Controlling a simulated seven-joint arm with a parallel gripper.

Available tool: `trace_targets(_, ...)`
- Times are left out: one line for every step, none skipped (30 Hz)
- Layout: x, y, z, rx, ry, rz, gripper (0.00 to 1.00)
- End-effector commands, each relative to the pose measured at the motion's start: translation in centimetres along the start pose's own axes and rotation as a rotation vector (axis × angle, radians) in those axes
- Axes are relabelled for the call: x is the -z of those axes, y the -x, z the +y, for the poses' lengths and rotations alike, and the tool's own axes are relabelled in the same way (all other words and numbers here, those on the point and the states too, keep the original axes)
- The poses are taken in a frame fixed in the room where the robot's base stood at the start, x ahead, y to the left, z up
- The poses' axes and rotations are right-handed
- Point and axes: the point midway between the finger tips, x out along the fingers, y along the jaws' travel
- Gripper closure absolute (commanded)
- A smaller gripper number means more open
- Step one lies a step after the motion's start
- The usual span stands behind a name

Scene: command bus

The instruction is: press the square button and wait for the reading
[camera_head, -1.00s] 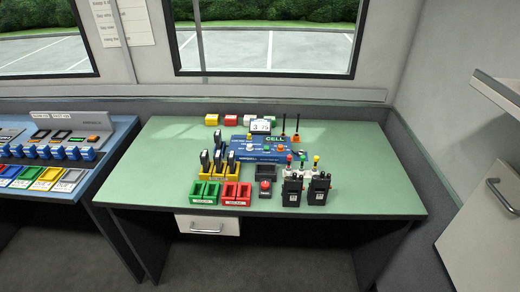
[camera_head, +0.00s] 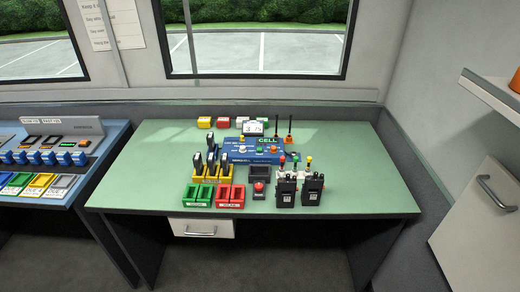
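A blue device (camera_head: 236,157) marked "CELL" lies near the middle of the green table (camera_head: 150,185). On it are small coloured buttons, among them a white one (camera_head: 242,150), a green one (camera_head: 260,150) and an orange one (camera_head: 272,149). Their exact shapes are too small to tell, so I cannot say which is square. A white meter or display (camera_head: 253,128) stands behind the device; its figures are not clearly legible. A red button (camera_head: 259,187) on a dark base is in front. My gripper is not in view.
Black handsets stand in a yellow rack (camera_head: 212,174). Coloured blocks (camera_head: 221,122) sit behind. The table's left and right sides are clear. A blue console (camera_head: 100,150) stands left.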

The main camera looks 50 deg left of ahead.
Motion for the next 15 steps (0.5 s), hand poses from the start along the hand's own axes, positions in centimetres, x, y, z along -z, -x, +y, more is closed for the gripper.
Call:
trace_targets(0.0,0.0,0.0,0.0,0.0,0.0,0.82)
trace_targets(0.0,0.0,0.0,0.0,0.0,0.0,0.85)
trace_targets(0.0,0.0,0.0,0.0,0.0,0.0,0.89)
trace_targets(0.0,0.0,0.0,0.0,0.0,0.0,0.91)
trace_targets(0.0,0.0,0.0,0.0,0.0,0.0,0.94)
trace_targets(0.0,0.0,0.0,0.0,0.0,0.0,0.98)
trace_targets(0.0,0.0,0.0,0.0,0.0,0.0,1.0)
trace_targets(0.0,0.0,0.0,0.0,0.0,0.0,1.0)
trace_targets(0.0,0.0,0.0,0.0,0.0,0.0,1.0)
trace_targets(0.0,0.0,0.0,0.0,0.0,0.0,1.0)
trace_targets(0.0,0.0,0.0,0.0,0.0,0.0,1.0)
trace_targets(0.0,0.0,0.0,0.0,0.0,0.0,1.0)
trace_targets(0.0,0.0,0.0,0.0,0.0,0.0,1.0)
trace_targets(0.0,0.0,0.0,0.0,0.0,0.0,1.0)
trace_targets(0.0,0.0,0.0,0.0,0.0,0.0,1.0)
